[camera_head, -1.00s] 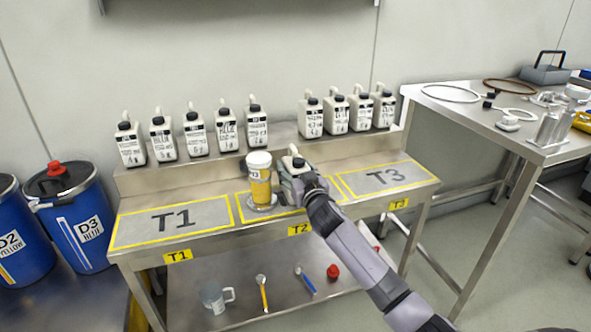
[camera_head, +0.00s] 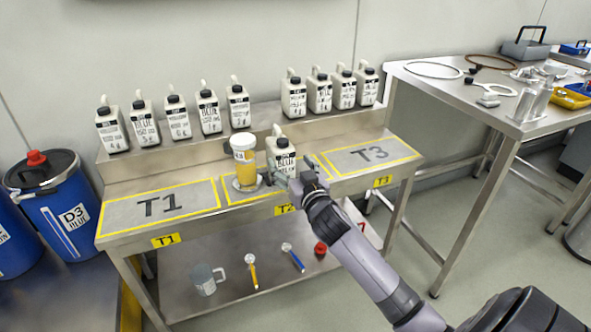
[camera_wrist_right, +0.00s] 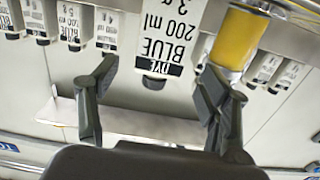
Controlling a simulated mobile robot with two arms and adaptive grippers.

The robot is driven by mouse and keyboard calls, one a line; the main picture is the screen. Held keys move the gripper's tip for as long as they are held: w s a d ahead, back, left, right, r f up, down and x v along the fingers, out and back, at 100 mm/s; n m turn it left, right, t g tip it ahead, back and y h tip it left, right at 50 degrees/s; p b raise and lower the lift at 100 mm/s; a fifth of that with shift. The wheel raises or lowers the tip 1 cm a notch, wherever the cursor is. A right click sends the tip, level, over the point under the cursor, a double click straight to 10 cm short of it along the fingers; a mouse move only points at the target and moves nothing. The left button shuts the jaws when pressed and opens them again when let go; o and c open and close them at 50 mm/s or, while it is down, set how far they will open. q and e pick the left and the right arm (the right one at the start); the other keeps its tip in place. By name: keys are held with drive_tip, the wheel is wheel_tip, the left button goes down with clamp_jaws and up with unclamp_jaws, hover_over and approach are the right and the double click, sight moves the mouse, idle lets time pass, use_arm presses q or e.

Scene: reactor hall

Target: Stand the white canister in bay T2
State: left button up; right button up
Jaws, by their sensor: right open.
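The white canister (camera_head: 281,152), labelled DYE BLUE 200 ml, stands upright in bay T2 (camera_head: 232,201), in the right part of its yellow outline. Beside it on the left is a jar with yellow contents (camera_head: 244,166) and a white lid, on a round metal plate. My right gripper (camera_head: 290,181) is open just in front of the canister and hides part of its lower side. In the right wrist view the canister's label (camera_wrist_right: 168,35) shows ahead between the spread fingers (camera_wrist_right: 160,75), with no visible grip on it. My left gripper is not in view.
Bays T1 (camera_head: 190,202) and T3 (camera_head: 350,160) are empty. Several similar white canisters (camera_head: 208,112) line the raised back shelf. A mug (camera_head: 204,280) and a red cap (camera_head: 320,248) are on the lower shelf. A side table (camera_head: 450,92) stands at right.

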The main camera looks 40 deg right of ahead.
drive_tip(key=s+a+f+n+g+y, duration=0.1)
drive_tip(key=s+a+f+g, duration=0.3)
drive_tip(key=f, duration=0.5)
drive_tip(key=s+a+f+g, duration=0.1)
drive_tip(key=s+a+f, duration=0.1)
drive_tip(key=s+f, duration=0.55)
drive_tip(key=s+a+f+n+g+y, duration=0.1)
drive_tip(key=s+a+f+g, duration=0.2)
drive_tip(key=f, duration=0.7)
drive_tip(key=s+a+f+n+g, duration=0.1)
drive_tip(key=s+a+f+g, duration=0.1)
drive_tip(key=s, duration=0.4)
drive_tip(key=s+a+f+n+g+y, duration=0.1)
drive_tip(key=s+a+f+g, duration=0.1)
drive_tip(key=s+a+f, duration=0.2)
drive_tip(key=s+a+f+g+y, duration=0.1)
drive_tip(key=s+a+f+g, duration=0.2)
drive_tip(key=s+f, duration=0.4)
drive_tip(key=s+a, duration=0.1)
drive_tip(key=s, duration=0.1)
drive_tip(key=shift+s+f+n, duration=0.35)
drive_tip(key=shift+n, duration=0.05)
